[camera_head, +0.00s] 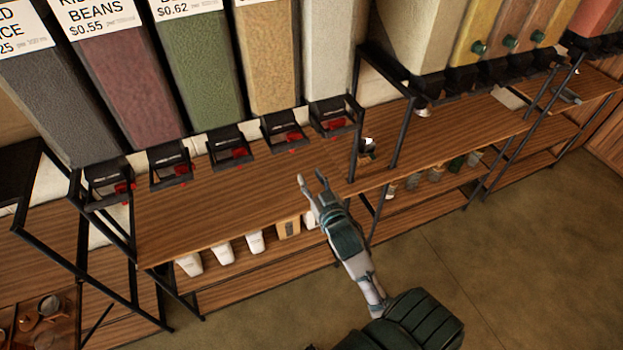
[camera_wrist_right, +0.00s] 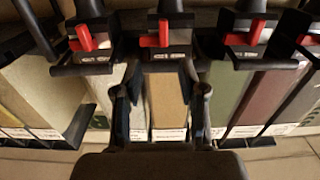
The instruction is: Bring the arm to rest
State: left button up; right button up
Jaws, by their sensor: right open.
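My right gripper (camera_head: 314,187) is in the middle of the head view, over the wooden shelf top (camera_head: 237,202) near its front edge. Its two fingers are apart with nothing between them. In the right wrist view my right gripper (camera_wrist_right: 159,92) shows its open fingers on either side of a tan bin (camera_wrist_right: 167,105) seen beyond them. The fingers appear apart from the dispensers. My left gripper is not in either view.
Bulk bins with black dispensers and red levers line the back, one dispenser (camera_head: 334,117) being near the gripper. White containers (camera_head: 222,252) stand on the lower shelf. Black posts (camera_head: 357,130) rise right of the gripper. The floor (camera_head: 480,270) at right is clear.

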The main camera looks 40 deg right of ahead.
jog(key=shift+d, duration=0.1)
dwell(0.3)
notch_tip(320, 180, down, 26)
jog(key=w+a+n+g+y, duration=0.1)
jog(key=w+a+g+y, duration=0.15)
jog(key=g, duration=0.25)
jog(key=s+a+f+n+g, duration=0.15)
jog(key=s+f, duration=0.25)
jog(key=f, duration=0.6)
jog(key=s+a+f+g, duration=0.2)
jog(key=s+f, duration=0.1)
jog(key=f, duration=0.7)
jog(key=s+a+f+n+g+y+b, duration=0.1)
jog(key=s+a+f+g+y, duration=0.2)
jog(key=s+f, duration=1.2)
jog(key=s+f+g, duration=0.1)
jog(key=s+f, duration=0.2)
jog(key=s, duration=0.4)
jog(key=s+a+f+n+g, duration=0.1)
jog(key=s+f+g, duration=0.1)
jog(key=s, duration=0.6)
jog(key=s+a+f+g+h, duration=0.1)
jog(key=s+f+g, duration=0.1)
jog(key=s+f, duration=0.3)
jog(key=s, duration=0.3)
jog(key=shift+a+n+b, duration=0.25)
jog(key=shift+n+b, duration=0.05)
jog(key=shift+n, duration=0.05)
